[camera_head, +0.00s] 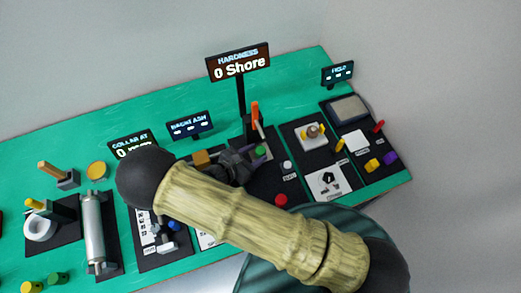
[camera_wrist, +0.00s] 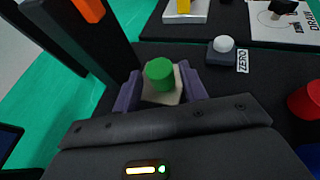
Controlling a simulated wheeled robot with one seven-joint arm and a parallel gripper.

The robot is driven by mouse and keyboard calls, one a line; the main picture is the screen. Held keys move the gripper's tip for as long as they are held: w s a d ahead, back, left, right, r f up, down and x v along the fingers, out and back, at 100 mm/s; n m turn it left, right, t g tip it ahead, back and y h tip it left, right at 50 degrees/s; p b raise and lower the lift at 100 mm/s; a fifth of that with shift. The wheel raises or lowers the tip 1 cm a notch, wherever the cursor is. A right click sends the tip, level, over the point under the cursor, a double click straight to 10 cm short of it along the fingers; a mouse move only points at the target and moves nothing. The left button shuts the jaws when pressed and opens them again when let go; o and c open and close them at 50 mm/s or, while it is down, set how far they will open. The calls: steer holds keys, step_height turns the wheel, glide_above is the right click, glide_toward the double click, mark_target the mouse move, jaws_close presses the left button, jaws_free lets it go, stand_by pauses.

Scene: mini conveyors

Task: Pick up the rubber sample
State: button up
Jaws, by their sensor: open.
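A short green cylinder (camera_wrist: 159,73), which appears to be the rubber sample, stands upright on a pale square plate (camera_wrist: 160,98). In the head view the green cylinder (camera_head: 260,151) is on the hardness station, below the "HARDNESS 0 Shore" sign (camera_head: 238,62). My gripper (camera_wrist: 161,80) is open, with one purple finger on each side of the cylinder and plate. A gap seems to show beside the cylinder; whether the fingers touch the plate I cannot tell. In the head view my gripper (camera_head: 248,160) is partly hidden by my arm.
A dark post with an orange part (camera_wrist: 88,8) rises close to the left of my gripper. A white zero button (camera_wrist: 223,43) and a red round piece (camera_wrist: 306,100) lie to the right. Other stations and a metal roller (camera_head: 93,230) line the green table (camera_head: 75,139).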

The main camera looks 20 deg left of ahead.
mark_target(259, 151)
steer(key=x, duration=0.3)
steer(key=shift+w+p, duration=0.15)
steer(key=shift+p, duration=0.25)
steer(key=c, duration=0.8)
